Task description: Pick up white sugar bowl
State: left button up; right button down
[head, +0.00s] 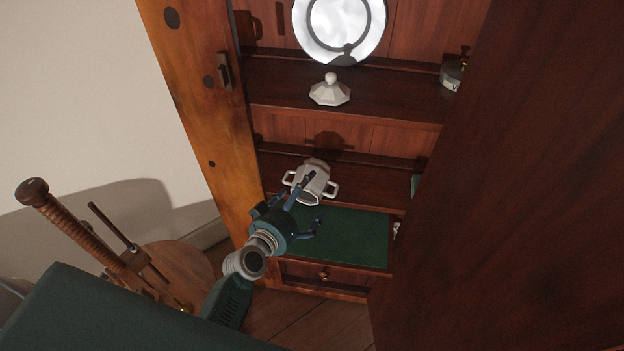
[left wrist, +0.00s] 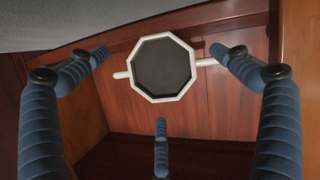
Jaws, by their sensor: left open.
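The white sugar bowl (head: 316,172) with two side handles is in the lower shelf bay of the dark wood cabinet in the head view. In the left wrist view the bowl (left wrist: 182,97) shows end-on as a white octagonal rim around a dark face, with a handle at each side. My left gripper (head: 307,200) is in front of the bowl, its blue fingers spread open and partly overlapping it. In the wrist view the bowl lies beyond the fingers, between the two upper ones, with nothing gripped. My right gripper is not in view.
A white faceted lid (head: 330,93) and a white plate (head: 338,28) stand on the shelf above. A large dark wood panel (head: 510,200) blocks the right side. A green surface (head: 350,237) lies below the bowl.

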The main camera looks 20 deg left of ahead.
pick_arm(q)
jog(key=x, duration=0.4)
jog(key=shift+a, duration=0.1)
jog(key=c, duration=1.5)
